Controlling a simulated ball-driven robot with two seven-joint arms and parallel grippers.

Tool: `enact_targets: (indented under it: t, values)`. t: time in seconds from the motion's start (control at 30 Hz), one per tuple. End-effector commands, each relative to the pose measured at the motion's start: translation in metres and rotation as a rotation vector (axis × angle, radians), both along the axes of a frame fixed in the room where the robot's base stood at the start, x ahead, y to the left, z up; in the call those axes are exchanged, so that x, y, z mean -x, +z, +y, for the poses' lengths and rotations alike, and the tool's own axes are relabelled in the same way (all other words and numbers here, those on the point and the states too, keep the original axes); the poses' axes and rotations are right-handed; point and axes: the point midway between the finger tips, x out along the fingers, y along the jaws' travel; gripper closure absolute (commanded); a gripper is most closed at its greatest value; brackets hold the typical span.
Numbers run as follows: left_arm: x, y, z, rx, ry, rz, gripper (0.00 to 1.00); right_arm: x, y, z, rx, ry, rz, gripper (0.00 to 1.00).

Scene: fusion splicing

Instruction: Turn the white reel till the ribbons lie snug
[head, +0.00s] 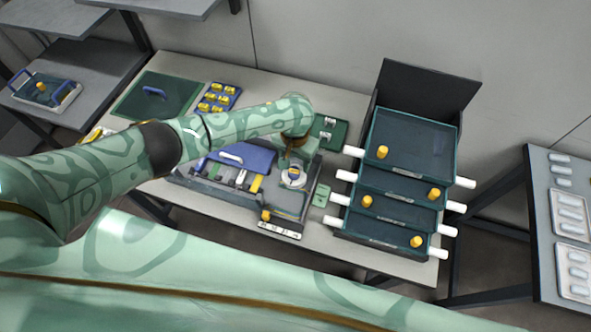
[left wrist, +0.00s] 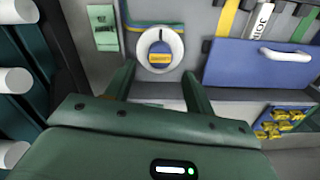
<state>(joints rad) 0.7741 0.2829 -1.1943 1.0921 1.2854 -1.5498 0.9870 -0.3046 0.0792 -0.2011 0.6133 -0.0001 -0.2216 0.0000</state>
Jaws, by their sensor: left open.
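The white reel (head: 294,184) sits on the grey work unit (head: 212,184) at the table's middle. In the left wrist view the reel (left wrist: 146,49) is a white ring with a blue and yellow middle. My left gripper (left wrist: 158,76) is open, its two fingers just short of the reel and on either side of it, apparently not touching. In the head view my left gripper (head: 293,160) hangs over the reel and partly hides it. Yellow and green ribbons (left wrist: 150,27) run past the reel; other flat strips (left wrist: 228,18) lie beside it. Their tightness cannot be told. My right gripper is not in view.
A blue panel with a white handle (left wrist: 262,75) lies beside the reel. A stack of green drawers (head: 412,142) with yellow knobs and white side rods stands at the right. A blue tray of yellow pieces (left wrist: 285,122) is nearby. A green mat (head: 150,88) lies at the back left.

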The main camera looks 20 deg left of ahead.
Motion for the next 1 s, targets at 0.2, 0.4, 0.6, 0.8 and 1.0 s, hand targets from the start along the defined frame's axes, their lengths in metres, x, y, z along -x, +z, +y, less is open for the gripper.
enact_targets:
  t: [0.2, 0.4, 0.6, 0.8, 1.0]
  values:
    - [0.001, -0.036, -0.001, 0.001, -0.001, 0.001, 0.46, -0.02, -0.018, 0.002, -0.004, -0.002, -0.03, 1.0]
    - [0.0, -0.042, 0.0, 0.001, -0.002, -0.001, 0.46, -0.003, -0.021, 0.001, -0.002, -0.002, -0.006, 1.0]
    - [0.0, -0.041, -0.001, 0.001, -0.002, -0.001, 0.46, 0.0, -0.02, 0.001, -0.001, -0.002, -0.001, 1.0]
    - [0.001, -0.041, -0.001, 0.001, -0.002, -0.001, 0.91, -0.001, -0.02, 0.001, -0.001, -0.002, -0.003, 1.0]
    - [0.001, -0.041, -0.001, 0.001, -0.009, -0.001, 0.91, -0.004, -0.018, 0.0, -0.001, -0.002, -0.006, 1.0]
